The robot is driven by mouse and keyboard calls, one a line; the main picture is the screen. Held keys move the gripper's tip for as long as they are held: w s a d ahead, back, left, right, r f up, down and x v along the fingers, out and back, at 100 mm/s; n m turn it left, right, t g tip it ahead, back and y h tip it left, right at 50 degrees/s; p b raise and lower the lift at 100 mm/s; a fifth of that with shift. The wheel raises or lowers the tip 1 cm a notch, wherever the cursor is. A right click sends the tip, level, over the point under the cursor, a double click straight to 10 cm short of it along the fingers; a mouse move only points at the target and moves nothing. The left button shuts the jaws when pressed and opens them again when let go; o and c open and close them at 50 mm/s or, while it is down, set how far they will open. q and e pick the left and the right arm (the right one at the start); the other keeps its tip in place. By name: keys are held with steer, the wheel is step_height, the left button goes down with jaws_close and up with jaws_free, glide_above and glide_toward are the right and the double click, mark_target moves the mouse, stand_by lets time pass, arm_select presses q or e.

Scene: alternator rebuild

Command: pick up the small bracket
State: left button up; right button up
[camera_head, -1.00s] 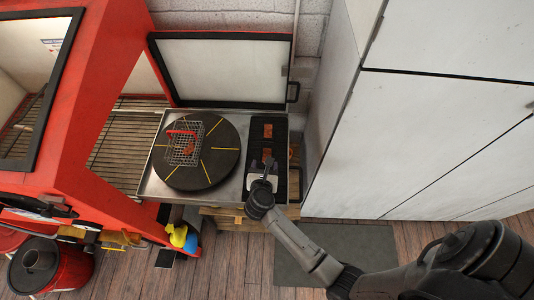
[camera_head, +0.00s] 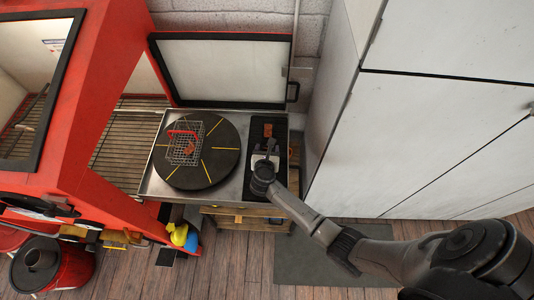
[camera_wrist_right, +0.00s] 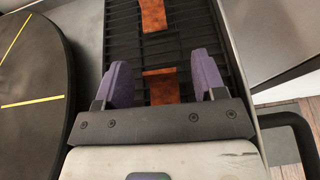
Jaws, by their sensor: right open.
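A rusty orange-brown metal piece (camera_wrist_right: 160,87), which looks like a small bracket, lies on the black ribbed mat (camera_wrist_right: 197,35) in the right wrist view. My right gripper (camera_wrist_right: 165,82) is open, its two purple fingers to the left and right of this piece with gaps on both sides. In the head view my right gripper (camera_head: 266,158) is over the mat and mostly hides this piece. A second rusty piece (camera_wrist_right: 153,14) lies farther along the mat; it also shows in the head view (camera_head: 267,130). My left gripper is out of view.
Left of the mat is a round black turntable (camera_head: 229,134) with yellow lines, holding a wire basket (camera_head: 184,150) with a red handle and a rusty part inside. A raised framed panel (camera_head: 225,70) stands behind. A white cabinet (camera_head: 400,130) is close on the right.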

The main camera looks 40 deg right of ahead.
steer(key=c, duration=1)
steer(key=shift+c, duration=0.2)
